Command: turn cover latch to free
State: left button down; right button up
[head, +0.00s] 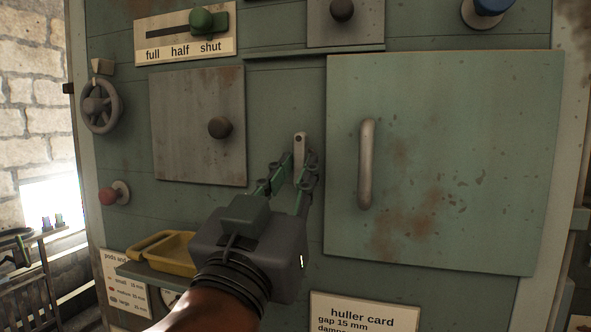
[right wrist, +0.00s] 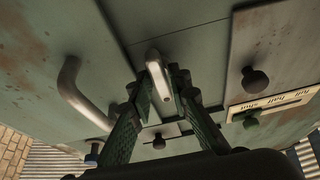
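The cover latch is a small pale metal lever (head: 300,144) on the green panel, just left of the large cover (head: 450,150). My right gripper (head: 301,166) is at the latch, with one finger on each side. The fingers are partly open; narrow gaps seem to show beside the latch, and contact is unclear. My left gripper is not in view.
A vertical bar handle (head: 366,163) stands out close right of my gripper. A square plate with a dark knob (head: 220,127) is to the left. A yellow tray (head: 163,252) sits lower left. A green slider (head: 203,20) at top is at "shut".

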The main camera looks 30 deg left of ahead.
jog(key=shift+o, duration=1.3)
jog(key=v, duration=1.2)
